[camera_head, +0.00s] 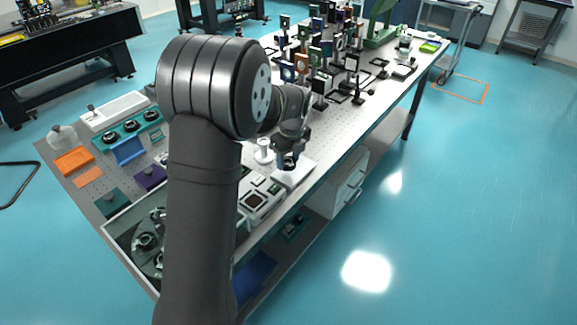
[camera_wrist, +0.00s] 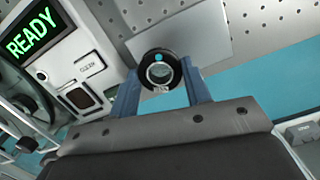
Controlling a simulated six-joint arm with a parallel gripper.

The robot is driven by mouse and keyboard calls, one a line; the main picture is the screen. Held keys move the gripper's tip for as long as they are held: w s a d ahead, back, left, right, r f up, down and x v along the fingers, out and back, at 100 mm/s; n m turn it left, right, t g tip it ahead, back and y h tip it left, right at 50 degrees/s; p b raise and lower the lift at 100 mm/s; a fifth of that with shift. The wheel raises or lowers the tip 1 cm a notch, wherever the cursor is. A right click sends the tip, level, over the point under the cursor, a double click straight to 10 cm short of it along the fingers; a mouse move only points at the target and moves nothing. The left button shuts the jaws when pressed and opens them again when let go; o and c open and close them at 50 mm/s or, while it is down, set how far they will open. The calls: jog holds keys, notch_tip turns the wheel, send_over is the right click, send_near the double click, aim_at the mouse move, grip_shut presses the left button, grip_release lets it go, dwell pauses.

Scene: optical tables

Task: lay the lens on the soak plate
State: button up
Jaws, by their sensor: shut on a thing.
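The lens (camera_wrist: 160,70) is a small round glass in a black ring mount, with a teal dot on it. My gripper (camera_wrist: 161,84) has its two blue fingers shut on the ring, one on each side. A pale flat plate, which I take for the soak plate (camera_wrist: 203,37), lies beyond the lens in the wrist view, partly hidden by it. In the head view my gripper (camera_head: 288,163) is over this white plate (camera_head: 297,175) near the table's right edge. The gap between lens and plate cannot be judged, and the lens is hard to make out there.
A white instrument with a green READY display (camera_wrist: 38,33) stands left of the plate; it also shows in the head view (camera_head: 258,198). A white cylindrical post (camera_head: 264,152) stands close behind my gripper. Several optics mounts (camera_head: 318,60) crowd the table's far part. Blue floor lies past the right edge.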

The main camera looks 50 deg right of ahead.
aim_at(289, 162)
jog(key=shift+f, duration=1.6)
jog(key=shift+f, duration=0.2)
jog(key=o, duration=1)
jog(key=shift+r, duration=0.1)
notch_tip(289, 162, up, 12)
jog(key=s, duration=0.1)
jog(key=shift+s+a, duration=0.15)
jog(key=shift+s, duration=0.1)
